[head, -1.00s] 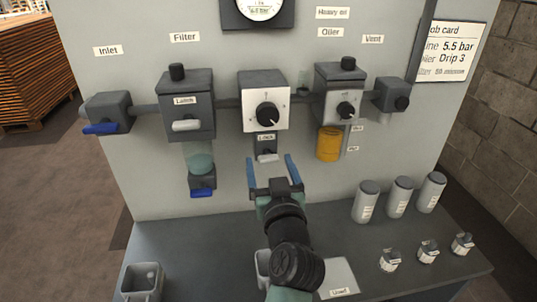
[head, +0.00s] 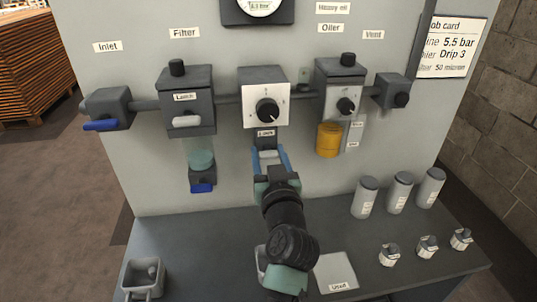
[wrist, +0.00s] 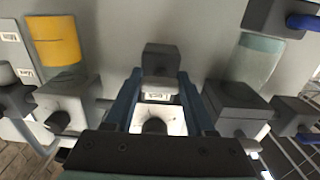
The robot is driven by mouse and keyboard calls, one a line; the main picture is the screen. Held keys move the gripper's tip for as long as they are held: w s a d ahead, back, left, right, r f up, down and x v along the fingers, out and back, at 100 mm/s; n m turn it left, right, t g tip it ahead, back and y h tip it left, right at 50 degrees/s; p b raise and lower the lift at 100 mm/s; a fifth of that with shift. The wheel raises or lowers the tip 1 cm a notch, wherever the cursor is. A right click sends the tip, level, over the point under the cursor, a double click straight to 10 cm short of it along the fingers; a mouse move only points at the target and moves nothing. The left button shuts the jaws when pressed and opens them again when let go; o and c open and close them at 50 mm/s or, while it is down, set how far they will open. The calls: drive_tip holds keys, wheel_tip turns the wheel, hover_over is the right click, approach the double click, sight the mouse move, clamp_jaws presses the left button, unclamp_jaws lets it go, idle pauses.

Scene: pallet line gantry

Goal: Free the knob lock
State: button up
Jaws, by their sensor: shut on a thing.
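The regulator (head: 264,85) is a white-faced box with a round black knob (head: 267,112) in the middle of the panel. Directly under it is the small dark lock body with the label "Lock" (head: 265,133) and a pale lock tab (head: 267,154). My gripper (head: 270,157) has its two blue fingers shut on the lock tab, one on each side. In the wrist view the fingers (wrist: 156,90) flank the dark lock block, with the knob (wrist: 154,126) nearer the palm. The tab's exact position between the fingers is partly hidden.
The filter (head: 187,100) with its pale latch is left, the oiler (head: 340,90) with a yellow bowl (head: 329,140) right. Blue-handled valves hang at left. Bottles (head: 366,197), small parts (head: 428,246) and a grey bin (head: 143,279) stand on the bench.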

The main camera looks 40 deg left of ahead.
clamp_jaws()
drive_tip(key=shift+m, duration=0.4)
drive_tip(key=m, duration=0.3)
drive_tip(key=m+p, duration=0.1)
drive_tip(key=m, duration=0.4)
drive_tip(key=shift+p, duration=0.4)
drive_tip(key=m+p, duration=0.2)
drive_tip(key=m, duration=0.3)
drive_tip(key=shift+m, duration=0.4)
drive_tip(key=shift+m+p, duration=0.7)
drive_tip(key=shift+m, duration=1.2)
